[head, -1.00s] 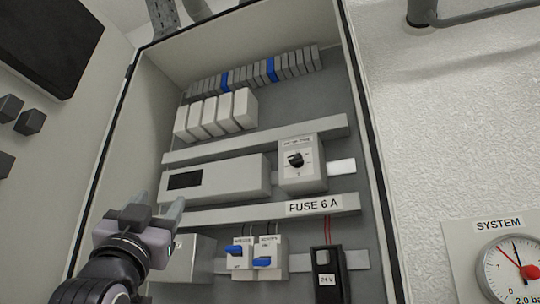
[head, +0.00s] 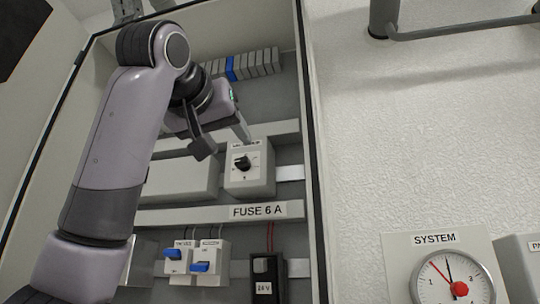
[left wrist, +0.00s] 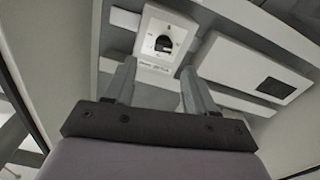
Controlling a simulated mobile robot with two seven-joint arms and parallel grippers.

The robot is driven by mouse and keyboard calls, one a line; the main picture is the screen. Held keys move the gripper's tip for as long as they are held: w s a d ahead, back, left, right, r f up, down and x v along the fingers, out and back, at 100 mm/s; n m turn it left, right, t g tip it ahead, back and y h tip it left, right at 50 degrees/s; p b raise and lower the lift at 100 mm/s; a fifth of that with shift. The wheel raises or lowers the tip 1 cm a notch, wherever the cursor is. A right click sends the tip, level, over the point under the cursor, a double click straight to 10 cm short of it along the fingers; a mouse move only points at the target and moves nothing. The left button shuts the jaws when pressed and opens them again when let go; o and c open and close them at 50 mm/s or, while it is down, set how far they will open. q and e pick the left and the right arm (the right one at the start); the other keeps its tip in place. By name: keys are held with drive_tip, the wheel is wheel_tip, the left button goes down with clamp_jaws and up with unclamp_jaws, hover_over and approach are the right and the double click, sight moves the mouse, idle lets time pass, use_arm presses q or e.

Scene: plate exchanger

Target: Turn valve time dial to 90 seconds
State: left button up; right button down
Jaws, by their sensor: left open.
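The valve time dial is a black knob (head: 242,163) on a white-faced module (head: 256,180) in the cabinet. In the left wrist view the dial (left wrist: 163,44) shows beyond my fingertips, at the top. My left gripper (head: 226,147) is open and empty. It is close to the module, up and to the left of the knob, with a gap in front of it. Its fingers point toward the module. The small scale marks around the knob are too small to read. My right gripper is not in view.
A wide grey controller (head: 182,180) with a dark display (left wrist: 277,86) sits beside the dial module. Below are a FUSE 6 A label (head: 258,211), two blue-lever switches (head: 201,267) and a black 24 V unit (head: 267,275). The cabinet's right edge (head: 313,150) and a SYSTEM gauge (head: 452,281) stand to the right.

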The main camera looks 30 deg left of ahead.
sight(240, 160)
use_arm(q)
drive_tip(key=x, duration=0.2)
drive_tip(key=p+x, duration=0.1)
drive_tip(key=x, duration=0.1)
drive_tip(key=p+x, duration=0.1)
drive_tip(key=x, duration=0.1)
drive_tip(key=shift+a, duration=0.35)
drive_tip(key=shift+w+f+p, duration=0.1)
drive_tip(key=shift+w+p, duration=0.2)
drive_tip(key=shift+w, duration=0.2)
clamp_jaws()
